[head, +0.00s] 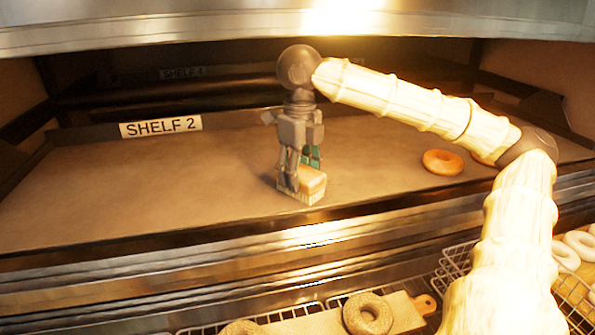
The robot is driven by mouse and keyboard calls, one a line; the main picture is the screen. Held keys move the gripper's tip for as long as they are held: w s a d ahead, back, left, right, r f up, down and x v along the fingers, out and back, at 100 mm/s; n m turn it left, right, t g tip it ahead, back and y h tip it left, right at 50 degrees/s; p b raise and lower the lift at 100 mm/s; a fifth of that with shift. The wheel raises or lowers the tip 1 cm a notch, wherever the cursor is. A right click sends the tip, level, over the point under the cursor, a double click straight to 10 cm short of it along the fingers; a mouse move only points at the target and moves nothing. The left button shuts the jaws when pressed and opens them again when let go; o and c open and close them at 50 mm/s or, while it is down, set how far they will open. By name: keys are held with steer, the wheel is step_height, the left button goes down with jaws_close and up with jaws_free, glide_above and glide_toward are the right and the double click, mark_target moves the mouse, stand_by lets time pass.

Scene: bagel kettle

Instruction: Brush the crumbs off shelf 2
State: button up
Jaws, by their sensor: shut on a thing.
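Shelf 2 (110,195) is a wide brown surface inside an oven-like opening, with a "SHELF 2" label (161,127) at its back left. My gripper (301,180) points down over the middle of the shelf and is shut on a small brush (313,184). The brush has a wooden block and pale bristles, which appear to touch the shelf near its front edge. A green part shows between the fingers. No crumbs can be made out on the shelf at this size.
An orange-brown bagel (443,162) lies on the shelf at right, with another (483,158) partly behind my arm. A "SHELF 4" label (183,72) shows dimly behind. Below are seeded bagels (368,314), a wooden board (404,311) and wire racks. The shelf's left side is clear.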

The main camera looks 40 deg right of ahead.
steer(key=shift+s+d+f+b, duration=0.2)
steer(key=shift+s+d, duration=0.45)
steer(key=shift+d, duration=0.45)
steer(key=shift+s+d+f+b, duration=0.15)
steer(key=shift+s+d, duration=0.45)
steer(key=shift+d, duration=0.5)
steer(key=shift+s+d+f+b, duration=0.2)
steer(key=shift+s+d, duration=0.45)
steer(key=shift+d, duration=0.45)
steer(key=shift+s+d+p, duration=0.4)
steer(key=shift+d+p, duration=0.25)
steer(key=shift+d, duration=0.1)
steer(key=shift+s+d+f, duration=0.1)
steer(key=shift+d, duration=0.1)
steer(key=shift+c, duration=0.5)
steer(key=shift+d+p, duration=0.1)
steer(key=shift+p, duration=0.2)
steer(key=c, duration=0.4)
steer(key=shift+a, duration=0.2)
